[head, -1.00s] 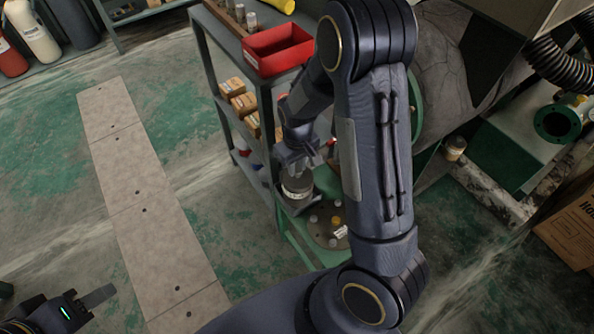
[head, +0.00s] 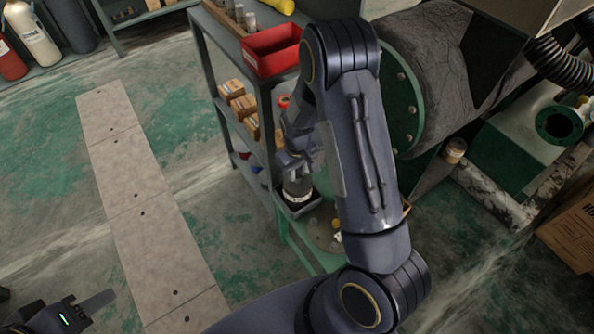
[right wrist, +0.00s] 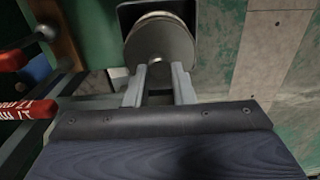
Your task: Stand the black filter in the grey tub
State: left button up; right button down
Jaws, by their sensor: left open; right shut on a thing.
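The black filter (head: 297,188), a dark cylinder with a pale band low on it, is upright in the head view. My right gripper (head: 301,162) is above it and shut on its top. In the right wrist view, the two fingers (right wrist: 160,80) close on the small stem of the filter's round top (right wrist: 160,42). The grey tub (head: 311,207), dark and square, is around the filter's lower end on the green table; whether the filter touches its floor is hidden. My left gripper (head: 98,301) is open and empty at the lower left, far from both.
A grey shelf with a red bin (head: 272,50) and small boxes (head: 238,104) stands just left of the table. A green-flanged tank (head: 400,100) is behind my right arm. Small parts lie on the green table (head: 318,235).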

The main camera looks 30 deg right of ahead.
jog(key=shift+f, duration=0.2)
jog(key=c, duration=1.2)
grip_release()
jog(key=shift+c, duration=0.2)
jog(key=shift+r, duration=0.65)
notch_tip(320, 180, up, 11)
jog(key=p, duration=0.2)
jog(key=s+a+r+m+t+y, duration=0.2)
jog(key=s+a+r+t+y, duration=0.1)
jog(key=s+r, duration=0.8)
jog(key=s+a+r+t, duration=0.1)
jog(key=s+a+r, duration=0.1)
jog(key=s, duration=0.3)
jog(key=s+a+r+t, duration=0.1)
jog(key=s+a+r, duration=0.1)
jog(key=s, duration=0.4)
jog(key=shift+s+a+r+y, duration=0.15)
jog(key=shift+s+r+y, duration=0.2)
jog(key=shift+r, duration=0.45)
